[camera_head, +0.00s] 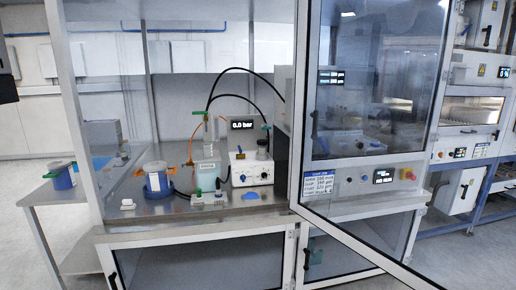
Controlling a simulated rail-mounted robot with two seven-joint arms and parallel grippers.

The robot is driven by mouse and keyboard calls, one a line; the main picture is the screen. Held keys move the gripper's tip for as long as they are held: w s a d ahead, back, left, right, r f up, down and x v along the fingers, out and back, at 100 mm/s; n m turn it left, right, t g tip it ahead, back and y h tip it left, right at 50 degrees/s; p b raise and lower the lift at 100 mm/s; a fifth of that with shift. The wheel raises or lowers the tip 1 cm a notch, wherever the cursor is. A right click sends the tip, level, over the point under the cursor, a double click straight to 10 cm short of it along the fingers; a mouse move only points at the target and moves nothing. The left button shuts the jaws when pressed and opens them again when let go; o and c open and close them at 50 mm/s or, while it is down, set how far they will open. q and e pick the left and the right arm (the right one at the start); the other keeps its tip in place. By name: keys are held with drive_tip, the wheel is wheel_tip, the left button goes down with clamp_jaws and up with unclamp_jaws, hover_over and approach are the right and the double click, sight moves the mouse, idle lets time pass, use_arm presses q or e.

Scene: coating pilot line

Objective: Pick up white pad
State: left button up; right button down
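A small white item that looks like the white pad (127,204) lies on the steel bench top (150,217) inside the glazed cabinet, near its front left. It is too small for me to make out its details. A blue-and-white container (156,182) stands just to its right and behind it. Neither of my grippers shows in the head view, so I cannot tell their state.
A framed glass door (375,110) stands open at the right front. A beaker (207,174), a white stirrer-like unit (251,168) and a small rack (210,198) fill the bench middle. A blue pad (250,196) lies near the front edge. A cabinet post (75,110) stands at left.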

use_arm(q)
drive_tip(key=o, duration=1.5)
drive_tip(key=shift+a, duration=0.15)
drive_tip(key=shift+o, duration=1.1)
